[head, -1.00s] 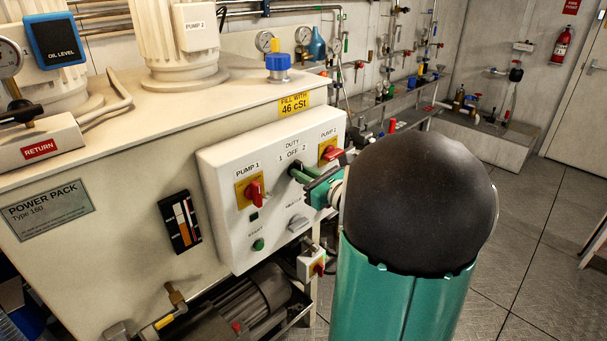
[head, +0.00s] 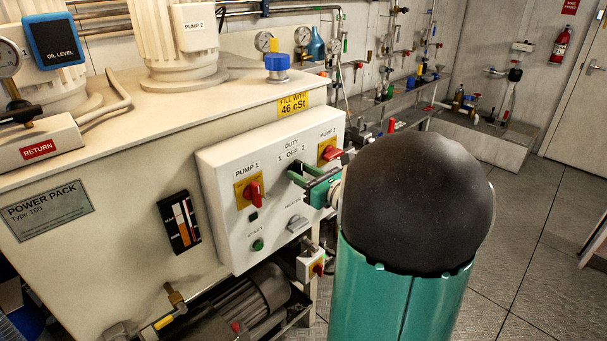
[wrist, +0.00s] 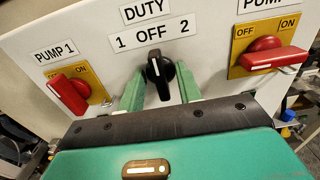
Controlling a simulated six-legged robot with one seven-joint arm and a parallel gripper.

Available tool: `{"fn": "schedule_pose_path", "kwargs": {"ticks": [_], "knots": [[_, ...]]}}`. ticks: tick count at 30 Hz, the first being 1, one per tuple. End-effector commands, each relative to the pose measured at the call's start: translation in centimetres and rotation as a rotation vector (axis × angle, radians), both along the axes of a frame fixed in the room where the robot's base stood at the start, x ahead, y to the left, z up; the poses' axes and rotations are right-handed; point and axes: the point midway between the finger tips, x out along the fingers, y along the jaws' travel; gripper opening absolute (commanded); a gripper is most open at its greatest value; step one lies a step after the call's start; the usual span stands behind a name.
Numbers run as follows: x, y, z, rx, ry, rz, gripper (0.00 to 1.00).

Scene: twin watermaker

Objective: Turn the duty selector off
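The duty selector (wrist: 160,75) is a black knob with a white pointer line, below the labels 1, OFF and 2 on the white control panel (head: 222,185). In the wrist view its pointer is close to upright, towards OFF, leaning slightly left. My gripper (wrist: 160,88) has green fingers, one on each side of the knob. The fingers are apart, with gaps visible between each finger and the knob.
The red PUMP 1 switch (wrist: 70,94) is left of the selector and the red PUMP 2 switch (wrist: 272,54) is right of it, both on yellow plates. Below are a green START button (head: 258,244) and a grey knob (head: 297,223). Open floor (head: 530,250) lies to the right.

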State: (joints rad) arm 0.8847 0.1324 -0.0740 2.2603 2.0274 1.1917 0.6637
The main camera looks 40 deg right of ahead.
Motion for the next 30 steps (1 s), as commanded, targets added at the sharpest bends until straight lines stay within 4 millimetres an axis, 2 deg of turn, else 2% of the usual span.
{"fn": "schedule_pose_path", "kwargs": {"ticks": [5,8,24,30], "knots": [[-0.3,0.0,0.0,-0.001,0.0,-0.001,0.35],[-1.2,-0.1,0.0,-0.001,0.0,-0.001,0.35],[-12.1,-0.4,0.0,-0.001,0.0,-0.004,0.35],[-13.7,-0.4,0.0,0.0,0.0,-0.001,0.35]]}}
